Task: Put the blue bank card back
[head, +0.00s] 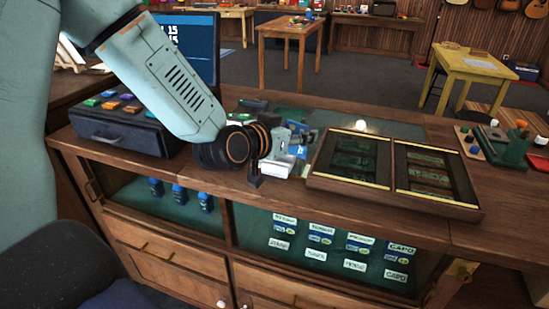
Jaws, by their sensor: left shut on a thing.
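My left arm comes in from the left, and my left gripper (293,147) is over the counter's middle. It is shut on the blue bank card (302,150), a small blue piece showing at the fingers. The gripper hides much of the card. A white object (279,168) sits on the counter just below the gripper; I cannot tell whether the card touches it. My right gripper is not in view.
A wooden display case (393,204) with two glazed compartments lies right of the gripper. A dark box (125,130) with colored pieces and a screen (200,45) stand at left. A green stand (510,147) is at far right. The counter's front edge (330,205) is near.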

